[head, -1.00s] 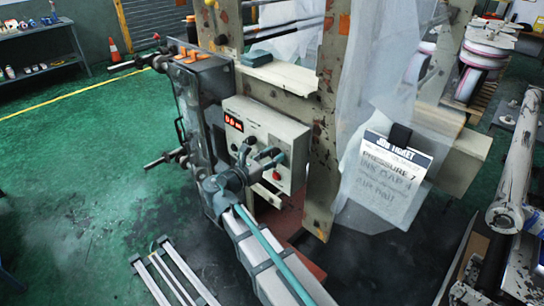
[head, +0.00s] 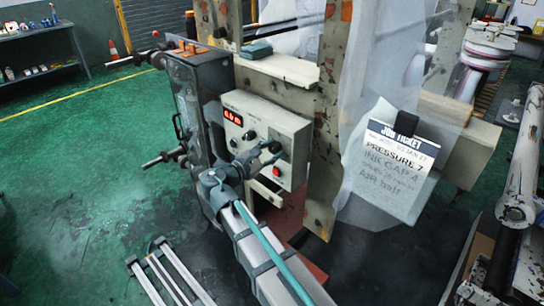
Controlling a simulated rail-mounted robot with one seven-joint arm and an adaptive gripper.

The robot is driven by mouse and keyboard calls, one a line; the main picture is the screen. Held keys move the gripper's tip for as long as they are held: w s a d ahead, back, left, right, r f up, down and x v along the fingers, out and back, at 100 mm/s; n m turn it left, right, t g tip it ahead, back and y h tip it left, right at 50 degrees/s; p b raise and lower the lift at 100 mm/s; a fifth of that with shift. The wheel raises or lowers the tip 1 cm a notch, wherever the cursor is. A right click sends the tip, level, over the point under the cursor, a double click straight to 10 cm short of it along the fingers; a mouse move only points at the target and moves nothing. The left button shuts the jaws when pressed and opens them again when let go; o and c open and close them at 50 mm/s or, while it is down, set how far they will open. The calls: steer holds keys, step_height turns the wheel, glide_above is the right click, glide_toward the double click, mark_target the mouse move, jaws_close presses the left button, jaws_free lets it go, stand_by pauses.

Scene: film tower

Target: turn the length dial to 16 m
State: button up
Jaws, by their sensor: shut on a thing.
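The control box (head: 290,133) is pale, with a red lit display (head: 232,117) at its upper left that ends in "m". Its digits are small and I cannot read them surely; they look like 0.6. Several dark knobs sit on its front, two of them left of my gripper. My gripper (head: 270,148) reaches up from below to the right part of the box front. Its fingers are shut on a dark knob (head: 276,146), which they partly hide. I cannot read a label that tells whether this is the length dial. A red button (head: 277,171) is just below.
A dark cabinet with levers (head: 190,90) stands left of the box. A rusty post (head: 326,120) and a hanging translucent sheet with a job ticket (head: 393,165) are at the right. A white roller (head: 517,205) is far right. The green floor at left is mostly clear.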

steer(key=m+b, duration=0.2)
steer(key=m, duration=0.1)
steer(key=shift+f+m+b, duration=0.15)
steer(key=shift+m+b, duration=0.15)
steer(key=shift+b, duration=0.1)
steer(key=shift+m+b, duration=0.9)
steer(key=shift+m, duration=0.3)
steer(key=shift+r, duration=0.2)
steer(key=o, duration=1.1)
steer(key=shift+o, duration=0.2)
steer(key=shift+a, duration=0.1)
steer(key=v, duration=1.2)
steer(key=shift+m, duration=0.3)
